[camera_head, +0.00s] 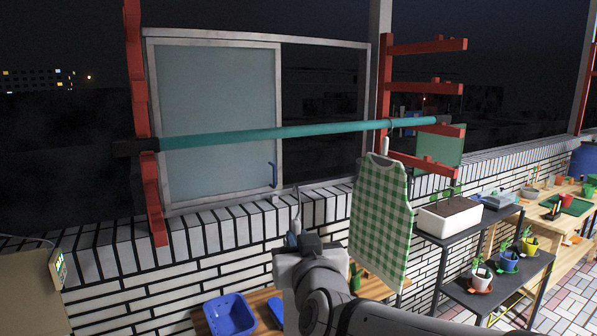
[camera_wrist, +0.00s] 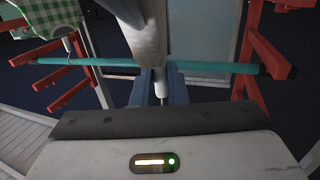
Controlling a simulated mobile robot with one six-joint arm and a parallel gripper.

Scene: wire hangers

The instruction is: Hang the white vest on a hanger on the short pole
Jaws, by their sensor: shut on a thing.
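My gripper (camera_head: 292,240) is in front of the brick wall and below the teal pole (camera_head: 270,133). In the wrist view its blue fingers (camera_wrist: 160,92) are shut on the pale stem of a hanger (camera_wrist: 160,82). A hook tip of this hanger (camera_head: 297,197) shows above my gripper in the head view, below the pole and apart from it. A pale form in the wrist view, seemingly the white vest (camera_wrist: 140,20), adjoins the stem; my arm hides it in the head view. A green checked vest (camera_head: 378,215) hangs from the pole's right part on another hanger.
Red brackets (camera_head: 150,190) carry the pole at both ends; more red arms (camera_head: 430,45) stick out at the right. A glass window panel (camera_head: 215,110) stands behind. A planter (camera_head: 450,215) sits on a dark shelf. A blue basket (camera_head: 230,315) is below. The pole's left and middle are bare.

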